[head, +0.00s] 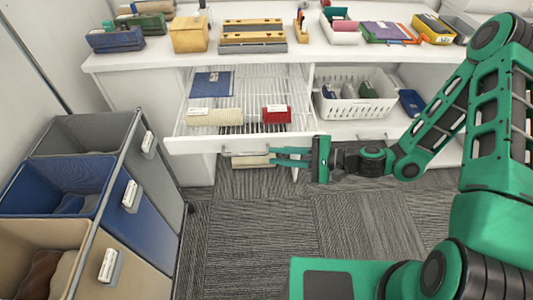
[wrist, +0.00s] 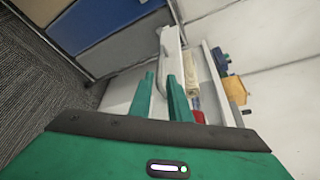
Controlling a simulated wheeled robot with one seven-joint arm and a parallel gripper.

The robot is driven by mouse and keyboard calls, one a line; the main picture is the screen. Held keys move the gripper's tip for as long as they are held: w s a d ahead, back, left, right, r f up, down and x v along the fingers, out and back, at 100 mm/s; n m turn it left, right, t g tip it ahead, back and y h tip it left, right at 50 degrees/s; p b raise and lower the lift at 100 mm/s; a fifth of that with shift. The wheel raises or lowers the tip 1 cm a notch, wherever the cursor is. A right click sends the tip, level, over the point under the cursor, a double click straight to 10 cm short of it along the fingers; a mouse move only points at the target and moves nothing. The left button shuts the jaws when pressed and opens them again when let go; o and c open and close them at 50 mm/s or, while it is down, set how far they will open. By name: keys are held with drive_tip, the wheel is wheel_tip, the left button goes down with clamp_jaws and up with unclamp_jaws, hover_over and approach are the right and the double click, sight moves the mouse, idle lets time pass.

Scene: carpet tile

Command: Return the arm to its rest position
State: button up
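My gripper (head: 273,157) is in front of the pulled-out drawer, at the right part of its white front (head: 200,145). Its two green fingers are apart with nothing between them, and they also show in the wrist view (wrist: 162,82). The fingertips are close to the drawer's bar handle (head: 243,153), which also shows in the wrist view (wrist: 163,45). I cannot tell whether they touch it. My green arm reaches in from the right side of the head view.
The drawer holds a blue flat item (head: 212,83), a cream roll (head: 215,117) and a red item (head: 277,114). A white basket (head: 352,107) stands on the shelf to the right. Blue (head: 62,180) and tan (head: 40,235) bins stand at left. Carpet between is clear.

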drive_tip(key=shift+s+d+r, duration=0.1)
drive_tip(key=shift+d+r, duration=0.05)
drive_tip(key=shift+d, duration=0.35)
drive_tip(key=s+d+r+n+g+h, duration=0.15)
drive_tip(key=d+h, duration=0.25)
drive_tip(key=d, duration=0.4)
drive_tip(key=s+d+n+g+h, duration=0.1)
drive_tip(key=s+d+n+h, duration=0.2)
drive_tip(key=d, duration=0.5)
drive_tip(key=s+d+r+n+g+h, duration=0.15)
drive_tip(key=d+h, duration=0.25)
drive_tip(key=d, duration=0.4)
drive_tip(key=s+d+r+m+t+h, duration=0.1)
drive_tip(key=s+d+r+m+h, duration=0.2)
drive_tip(key=s+d+r, duration=1.2)
drive_tip(key=shift+s+d+r+m+h, duration=0.3)
drive_tip(key=shift+d+r+h, duration=0.05)
drive_tip(key=shift+h, duration=0.15)
